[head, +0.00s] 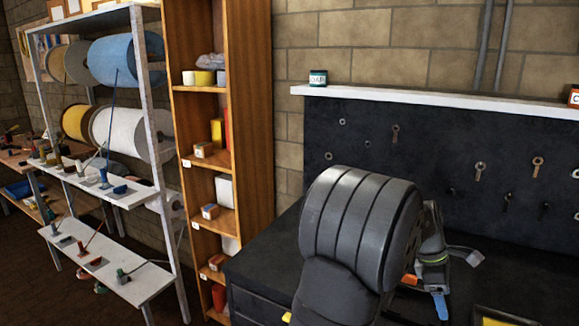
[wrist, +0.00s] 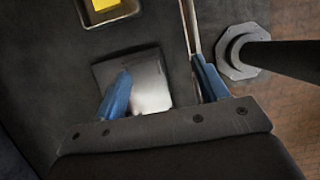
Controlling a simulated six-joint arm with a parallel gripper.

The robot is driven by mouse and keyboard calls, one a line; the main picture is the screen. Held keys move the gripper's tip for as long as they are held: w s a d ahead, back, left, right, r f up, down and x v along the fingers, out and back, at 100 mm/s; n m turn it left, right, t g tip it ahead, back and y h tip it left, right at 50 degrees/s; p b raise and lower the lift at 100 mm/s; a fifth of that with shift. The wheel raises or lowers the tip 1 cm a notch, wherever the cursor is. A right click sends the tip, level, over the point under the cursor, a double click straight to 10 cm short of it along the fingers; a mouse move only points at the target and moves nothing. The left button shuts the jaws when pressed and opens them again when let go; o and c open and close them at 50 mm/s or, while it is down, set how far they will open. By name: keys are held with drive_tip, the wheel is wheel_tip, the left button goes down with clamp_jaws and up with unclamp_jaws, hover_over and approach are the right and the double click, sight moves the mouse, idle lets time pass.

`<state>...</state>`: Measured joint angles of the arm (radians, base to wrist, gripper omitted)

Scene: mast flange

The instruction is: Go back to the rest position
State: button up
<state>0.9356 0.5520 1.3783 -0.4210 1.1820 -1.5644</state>
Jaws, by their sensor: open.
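My gripper (wrist: 163,88) shows in the wrist view with its two blue fingers spread wide apart. Nothing is held between them. A square, shiny metal plate (wrist: 150,78) lies on the dark surface below, partly behind the left finger.
A tray with a yellow item (wrist: 103,5) is at the wrist view's top left. Behind the bench (head: 262,262) a dark pegboard (head: 440,150) holds several small parts under a white shelf (head: 430,102). A wooden bookcase (head: 252,130) and a spool rack (head: 148,90) stand left.

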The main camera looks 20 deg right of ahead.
drive_tip(key=w+f, duration=0.1)
drive_tip(key=w, duration=0.1)
drive_tip(key=w+f, duration=0.4)
drive_tip(key=shift+w+a, duration=0.3)
drive_tip(key=shift+f, duration=0.3)
